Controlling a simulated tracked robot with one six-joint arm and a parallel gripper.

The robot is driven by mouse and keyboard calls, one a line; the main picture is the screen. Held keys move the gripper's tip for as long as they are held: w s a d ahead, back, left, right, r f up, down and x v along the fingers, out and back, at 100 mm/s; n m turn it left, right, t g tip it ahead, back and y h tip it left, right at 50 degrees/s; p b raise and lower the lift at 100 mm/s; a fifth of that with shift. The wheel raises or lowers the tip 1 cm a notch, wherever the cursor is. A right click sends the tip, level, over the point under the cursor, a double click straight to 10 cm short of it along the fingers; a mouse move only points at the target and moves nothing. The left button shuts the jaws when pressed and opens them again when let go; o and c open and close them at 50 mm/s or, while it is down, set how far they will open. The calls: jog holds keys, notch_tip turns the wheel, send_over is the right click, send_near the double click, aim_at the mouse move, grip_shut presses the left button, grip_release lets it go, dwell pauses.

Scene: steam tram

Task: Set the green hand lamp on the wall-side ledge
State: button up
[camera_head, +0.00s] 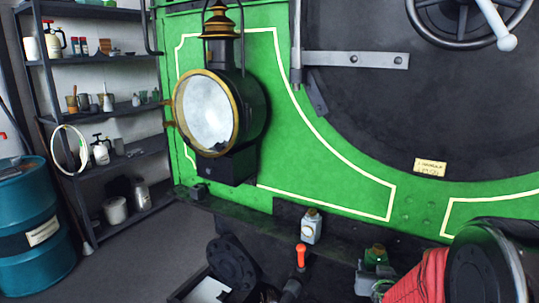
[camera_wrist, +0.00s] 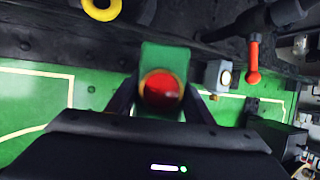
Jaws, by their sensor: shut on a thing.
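The green hand lamp (camera_wrist: 162,58) has a round red lens facing the wrist camera. My gripper (camera_wrist: 160,98) is shut on it, with one dark finger on each side. A small green object, apparently the same lamp, shows in the head view (camera_head: 376,253), low at the right of the ledge. The dark wall-side ledge (camera_head: 345,233) runs along the foot of the green wall. I cannot tell whether the lamp touches the ledge. My fingertips are not clear in the head view.
A grey box-like lamp (camera_head: 311,226) stands on the ledge beside the green lamp; it also shows in the wrist view (camera_wrist: 217,77). A red-handled valve (camera_head: 300,256) is in front. A large brass-rimmed lamp (camera_head: 210,110) hangs left. A red cloth-like piece (camera_head: 422,280) is at lower right.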

jog(key=w+a+n+y, duration=0.1)
jog(key=a+n+y, duration=0.1)
jog(key=a, duration=1.3)
jog(key=shift+w+f+n+t+y, duration=0.2)
jog(key=shift+n+t+y, duration=0.15)
jog(key=shift+y, duration=0.25)
